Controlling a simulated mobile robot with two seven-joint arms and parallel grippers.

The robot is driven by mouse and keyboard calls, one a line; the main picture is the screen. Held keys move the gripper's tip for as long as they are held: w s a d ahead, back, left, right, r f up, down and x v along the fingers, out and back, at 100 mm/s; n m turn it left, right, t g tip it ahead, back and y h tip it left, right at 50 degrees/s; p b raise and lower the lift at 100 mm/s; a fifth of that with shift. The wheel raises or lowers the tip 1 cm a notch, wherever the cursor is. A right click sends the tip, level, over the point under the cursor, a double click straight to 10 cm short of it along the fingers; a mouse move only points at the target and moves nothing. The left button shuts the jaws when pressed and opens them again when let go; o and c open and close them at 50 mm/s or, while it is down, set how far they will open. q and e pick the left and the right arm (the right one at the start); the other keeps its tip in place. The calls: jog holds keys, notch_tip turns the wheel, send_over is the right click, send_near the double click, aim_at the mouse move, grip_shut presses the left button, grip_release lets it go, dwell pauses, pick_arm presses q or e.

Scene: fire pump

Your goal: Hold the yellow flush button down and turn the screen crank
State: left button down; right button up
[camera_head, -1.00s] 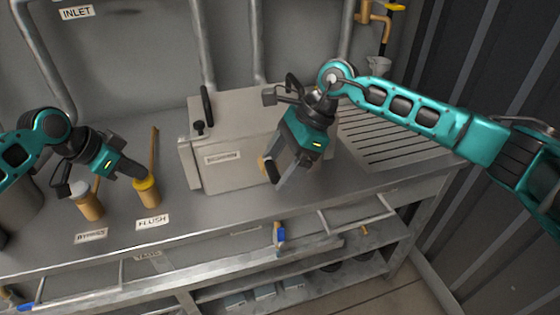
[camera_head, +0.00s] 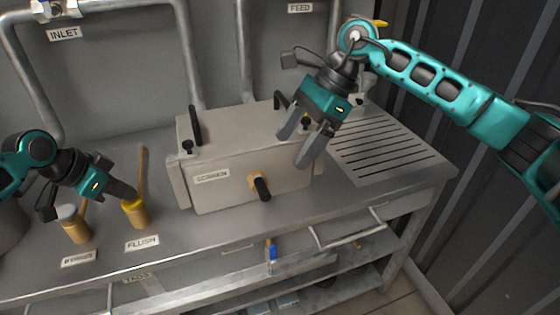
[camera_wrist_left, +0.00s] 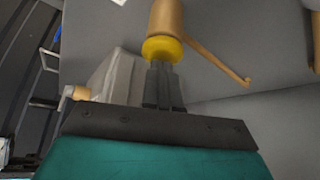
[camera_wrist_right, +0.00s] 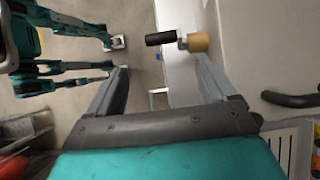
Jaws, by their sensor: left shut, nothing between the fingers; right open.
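The yellow flush button (camera_head: 133,205) tops a brass post behind the FLUSH label. My left gripper (camera_head: 134,196) is shut and empty, its fingertips at the button's top; in the left wrist view the fingertips meet the yellow button (camera_wrist_left: 162,50). I cannot tell how far it is pressed. The screen crank (camera_head: 260,187), a brass hub with a black handle, is on the front of the grey SCREEN box (camera_head: 225,190). My right gripper (camera_head: 305,147) is open and empty, above and right of the crank. The right wrist view shows the crank (camera_wrist_right: 198,42) ahead, apart from the fingers.
A white-topped post (camera_head: 75,226) stands left of the flush post, behind its own label. Black clamp handles (camera_head: 195,126) stand on the box lid. A slotted drain grate (camera_head: 390,150) lies right of the box. The bench in front of the box is clear.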

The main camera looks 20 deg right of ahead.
pick_arm(q)
jog(key=shift+f, duration=0.1)
pick_arm(e)
jog(key=shift+v, duration=1)
pick_arm(q)
notch_tip(320, 180, up, 5)
jog(key=p, duration=0.5)
jog(key=shift+r, duration=1.1)
pick_arm(e)
jog(key=shift+r, duration=2.45)
